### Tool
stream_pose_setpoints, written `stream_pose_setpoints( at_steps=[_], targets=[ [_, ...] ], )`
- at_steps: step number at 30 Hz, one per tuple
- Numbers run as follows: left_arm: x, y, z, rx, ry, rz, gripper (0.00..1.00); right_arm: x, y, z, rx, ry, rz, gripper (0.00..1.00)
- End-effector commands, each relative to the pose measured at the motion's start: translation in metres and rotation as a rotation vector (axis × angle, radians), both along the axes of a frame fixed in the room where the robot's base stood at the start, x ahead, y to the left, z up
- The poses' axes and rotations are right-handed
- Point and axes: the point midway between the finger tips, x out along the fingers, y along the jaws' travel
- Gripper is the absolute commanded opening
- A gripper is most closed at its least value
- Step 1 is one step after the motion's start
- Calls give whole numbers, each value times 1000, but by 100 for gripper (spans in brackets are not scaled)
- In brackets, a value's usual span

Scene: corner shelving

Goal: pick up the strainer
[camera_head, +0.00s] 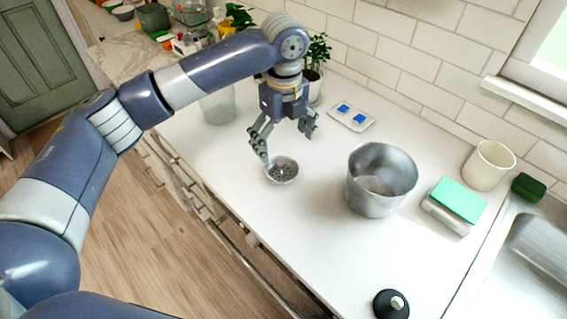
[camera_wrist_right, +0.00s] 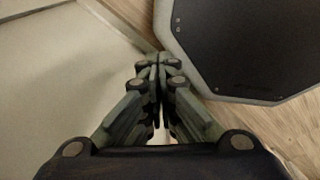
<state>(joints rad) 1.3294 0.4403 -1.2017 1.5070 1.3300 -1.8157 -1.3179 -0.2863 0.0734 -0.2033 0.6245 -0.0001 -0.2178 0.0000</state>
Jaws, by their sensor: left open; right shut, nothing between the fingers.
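The strainer (camera_head: 282,172) is a small round metal bowl with dark holes. It sits on the white counter in the head view. My left gripper (camera_head: 290,146) is open just above and behind it, fingers pointing down. One fingertip is close to the strainer's upper left rim; I cannot tell whether it touches. My right gripper (camera_wrist_right: 158,62) shows only in the right wrist view. Its fingers are shut together with nothing between them.
A large metal pot (camera_head: 381,180) stands right of the strainer. A glass container (camera_head: 217,106), a potted plant (camera_head: 316,58) and a tray with blue pieces (camera_head: 351,115) stand behind. A scale with a green top (camera_head: 457,200), a cream cup (camera_head: 488,165) and a black lid (camera_head: 390,304) lie rightward.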

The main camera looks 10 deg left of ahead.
Motion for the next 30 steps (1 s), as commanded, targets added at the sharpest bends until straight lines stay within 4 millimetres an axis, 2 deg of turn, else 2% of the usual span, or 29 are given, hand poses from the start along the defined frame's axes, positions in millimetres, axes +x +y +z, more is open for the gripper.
stream_pose_setpoints(
  at_steps=[3, 9, 16, 21, 29, 30],
  targets=[
    [0, 1, -19, 1, 2, 2, 91, -12, -4, 4, -5, 16, 1, 0],
    [0, 1, -36, 0, 0, 3, 91, -32, -7, 5, -10, 47, 0, 0],
    [0, 6, -65, 1, 1, 5, 91, -18, -10, 19, -13, 26, -2, 0],
    [0, 5, -85, 0, 0, 3, 91, -6, -10, 22, -12, 7, -2, 0],
    [0, 5, -88, -1, -2, 3, 91, -8, -10, 21, -11, 11, -2, 0],
    [0, 5, -88, -1, -2, 3, 82, -9, -10, 21, -12, 13, -2, 0]
  ],
)
